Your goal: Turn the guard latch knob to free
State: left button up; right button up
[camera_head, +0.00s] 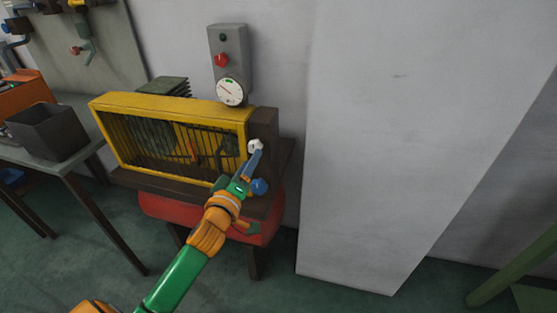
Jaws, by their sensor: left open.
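The guard (177,107) is a yellow frame with dark bars on the machine at the centre left. A small white knob (255,146) sits on the dark post (265,124) at the guard's right end; I take it for the latch knob. My left gripper (256,152) is at the knob, its blue fingers pointing up toward it. The gripper is open; whether the fingers touch the knob is too small to tell. The fingers partly cover the knob, and its turn position cannot be read. My right gripper is not in view.
A grey control box (229,50) with a red button and a dial stands above the machine. A blue knob (260,187) is just below my gripper. A large pale wall block (390,140) stands to the right. A table with a dark bin (48,133) is at left.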

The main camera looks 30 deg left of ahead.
aim_at(252, 149)
pick_arm(q)
jog(key=w+a, duration=0.2)
jog(key=w, duration=0.1)
jog(key=w+a, duration=0.1)
jog(key=w, duration=0.1)
jog(key=shift+w+a+f+p, duration=0.25)
jog(key=shift+a+f+p, duration=0.05)
jog(key=shift+w+d, duration=0.1)
jog(key=shift+w, duration=0.25)
jog(key=shift+w+d+r, duration=0.1)
jog(key=shift+w+d, duration=0.1)
jog(key=shift+w, duration=0.05)
jog(key=shift+a, duration=0.1)
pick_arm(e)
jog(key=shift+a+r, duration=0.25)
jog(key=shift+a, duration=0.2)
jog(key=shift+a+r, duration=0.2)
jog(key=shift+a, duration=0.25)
pick_arm(q)
jog(key=shift+a, duration=0.1)
jog(key=c, duration=0.3)
grip_shut()
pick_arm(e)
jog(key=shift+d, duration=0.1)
